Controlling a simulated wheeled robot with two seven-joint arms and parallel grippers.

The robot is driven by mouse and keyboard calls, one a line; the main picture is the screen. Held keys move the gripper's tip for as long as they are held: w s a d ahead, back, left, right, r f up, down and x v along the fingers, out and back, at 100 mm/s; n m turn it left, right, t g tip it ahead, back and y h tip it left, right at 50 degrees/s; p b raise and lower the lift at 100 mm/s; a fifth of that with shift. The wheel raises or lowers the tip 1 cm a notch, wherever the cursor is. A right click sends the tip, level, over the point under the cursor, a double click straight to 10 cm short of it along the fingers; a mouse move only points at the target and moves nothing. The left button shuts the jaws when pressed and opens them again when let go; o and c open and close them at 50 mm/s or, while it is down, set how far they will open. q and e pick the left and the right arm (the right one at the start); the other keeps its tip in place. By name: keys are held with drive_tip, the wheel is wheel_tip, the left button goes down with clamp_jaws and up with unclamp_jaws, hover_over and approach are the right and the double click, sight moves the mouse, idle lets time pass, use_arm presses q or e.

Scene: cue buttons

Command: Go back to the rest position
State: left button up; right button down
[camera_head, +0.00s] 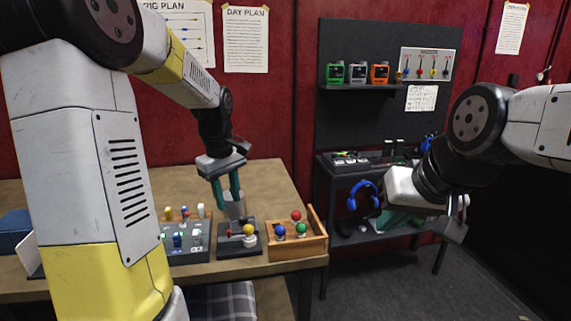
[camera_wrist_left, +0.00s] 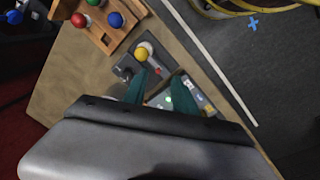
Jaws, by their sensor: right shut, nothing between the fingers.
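My left gripper (camera_head: 232,208) hangs above the dark box with the yellow knob (camera_head: 237,252), its teal fingers pointing down. In the left wrist view the fingers (camera_wrist_left: 161,80) stand apart, with nothing seen held between them. The yellow-topped knob (camera_wrist_left: 140,54) shows just beyond the fingertips; I cannot tell how far above the box they are. My right gripper (camera_head: 457,217) is at the right, shut and empty, in front of the dark shelf unit and away from the table.
A wooden tray (camera_head: 313,246) with red, blue and green balls stands right of the box. A grey panel (camera_head: 196,256) with several coloured buttons stands left of it, partly hidden by my left arm. Blue headphones (camera_head: 363,197) hang by the shelf. The table's back area is clear.

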use_arm(q)
drive_tip(key=s+d+r+m+t, duration=0.1)
drive_tip(key=s+d+r+m, duration=0.1)
drive_tip(key=s, duration=0.4)
drive_tip(key=s+d+r+m+t+h, duration=0.1)
drive_tip(key=s+d+r+m+t, duration=0.1)
drive_tip(key=s+m, duration=0.3)
drive_tip(key=s+d+r+m+t, duration=0.1)
drive_tip(key=s+r+m+t, duration=0.1)
drive_tip(key=s, duration=0.6)
wheel_tip(320, 180, up, 2)
drive_tip(key=shift+s+d+r+m+h, duration=0.15)
drive_tip(key=shift+d+m+h, duration=0.25)
drive_tip(key=shift+m, duration=0.4)
drive_tip(key=shift+a, duration=0.1)
